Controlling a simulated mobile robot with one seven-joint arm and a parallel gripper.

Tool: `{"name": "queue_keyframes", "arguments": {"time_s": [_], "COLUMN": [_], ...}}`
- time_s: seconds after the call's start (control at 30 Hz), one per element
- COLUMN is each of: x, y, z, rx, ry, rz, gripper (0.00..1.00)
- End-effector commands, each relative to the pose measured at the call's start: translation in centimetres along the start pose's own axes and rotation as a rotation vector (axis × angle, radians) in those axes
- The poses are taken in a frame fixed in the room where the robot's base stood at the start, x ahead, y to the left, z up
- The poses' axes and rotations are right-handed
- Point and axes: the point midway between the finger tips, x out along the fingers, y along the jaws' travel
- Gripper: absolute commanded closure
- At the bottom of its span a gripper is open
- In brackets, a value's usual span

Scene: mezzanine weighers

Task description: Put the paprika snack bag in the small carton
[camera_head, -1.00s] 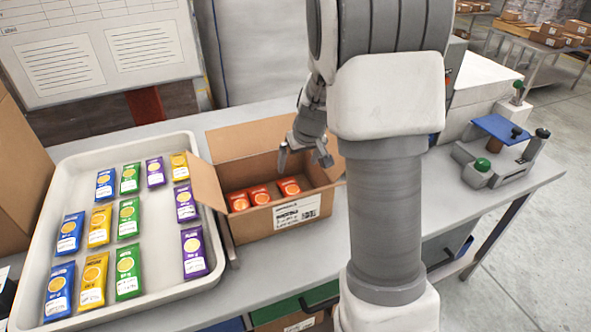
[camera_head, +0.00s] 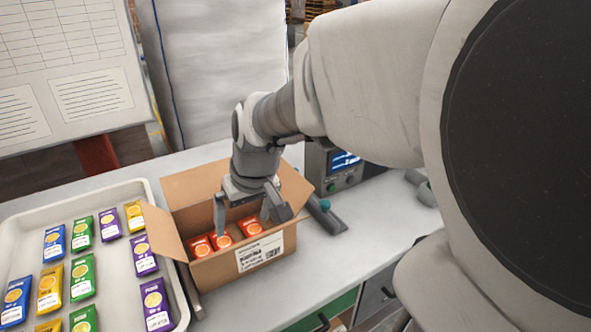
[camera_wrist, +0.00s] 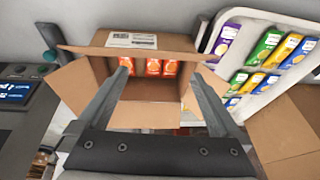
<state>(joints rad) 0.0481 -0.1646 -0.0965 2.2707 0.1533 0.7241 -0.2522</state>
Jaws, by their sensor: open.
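The small carton (camera_head: 213,272) stands open on the bench with its flaps spread and a white label on its front. Three orange-red bags, seemingly the paprika snack bags (camera_head: 221,241), lie in a row inside along the label side. The wrist view shows the same bags (camera_wrist: 153,67) in the carton (camera_wrist: 150,116). My gripper (camera_head: 244,228) is open and empty over the carton, pointing down, its fingertips close to the bags. In the wrist view the fingers (camera_wrist: 160,73) spread to either side of the row. Whether they touch any bag I cannot tell.
A pale tray (camera_head: 150,195) left of the carton holds several blue, yellow, green and purple bags. A device with a lit screen (camera_head: 345,160) stands behind right of the carton. Another cardboard box (camera_wrist: 292,125) shows in the wrist view. Bench space right of the carton is partly clear.

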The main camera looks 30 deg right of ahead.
Motion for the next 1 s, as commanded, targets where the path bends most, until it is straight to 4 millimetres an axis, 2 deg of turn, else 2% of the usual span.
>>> {"name": "queue_keyframes", "arguments": {"time_s": [0.03,0.23,0.4,0.53,0.67,1.0], "x": [-5.1,-7.8,-8.9,-9.3,-9.3,-9.3], "y": [-1.2,-2.7,-3.3,-3.4,-3.4,-3.4], "z": [0.0,4.7,8.1,9.6,10.2,10.2], "rx": [-0.022,-0.019,-0.016,-0.012,-0.01,-0.01], "ry": [0.126,0.145,0.156,0.161,0.162,0.162], "rz": [0.006,0.028,0.053,0.066,0.072,0.071], "gripper": [0.0,0.0,0.0,0.0,0.0,0.0]}}
